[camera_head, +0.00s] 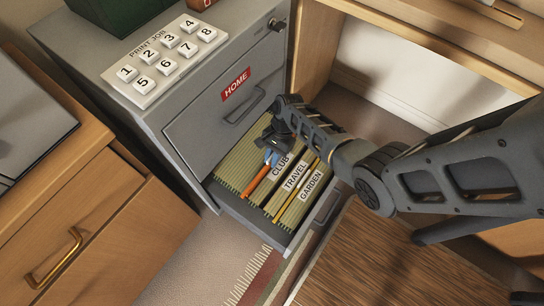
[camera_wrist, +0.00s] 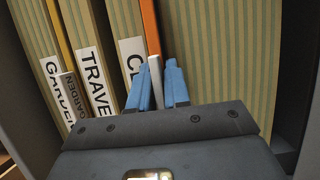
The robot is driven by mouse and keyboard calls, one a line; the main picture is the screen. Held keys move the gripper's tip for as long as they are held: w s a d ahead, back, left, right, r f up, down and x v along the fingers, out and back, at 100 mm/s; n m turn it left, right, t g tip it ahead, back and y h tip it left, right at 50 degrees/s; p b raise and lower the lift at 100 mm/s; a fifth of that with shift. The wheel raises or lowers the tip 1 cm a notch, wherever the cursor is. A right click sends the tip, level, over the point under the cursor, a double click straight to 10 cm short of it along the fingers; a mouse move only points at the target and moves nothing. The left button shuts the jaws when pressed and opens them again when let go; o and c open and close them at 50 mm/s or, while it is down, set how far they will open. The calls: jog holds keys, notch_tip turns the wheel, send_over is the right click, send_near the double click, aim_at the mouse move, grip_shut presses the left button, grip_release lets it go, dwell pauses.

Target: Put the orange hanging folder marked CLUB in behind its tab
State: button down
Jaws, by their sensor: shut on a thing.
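The orange hanging folder (camera_head: 256,181) sits low among the green folders in the open drawer, just left of the white CLUB tab (camera_head: 280,166). In the wrist view the orange folder (camera_wrist: 150,25) stands just right of the CLUB tab (camera_wrist: 133,62), which is partly hidden by a finger. My gripper (camera_head: 271,157) is over the drawer. Its blue fingertips (camera_wrist: 157,68) are shut on a narrow white piece at the orange folder's edge, seemingly its tab. The marking on that piece cannot be read, and I cannot tell how deep the folder sits.
The TRAVEL tab (camera_head: 296,176) and GARDEN tab (camera_head: 311,186) stand right of CLUB. A yellow folder (camera_wrist: 58,32) with a small GARDEN label is among them. The grey cabinet's HOME drawer (camera_head: 222,110) is above, shut. A PRINT JOB key panel (camera_head: 162,66) lies on top.

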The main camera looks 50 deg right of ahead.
jog(key=c, duration=1)
grip_release()
jog(key=shift+f, duration=0.15)
jog(key=shift+p+v, duration=1.55)
jog(key=shift+v, duration=2.35)
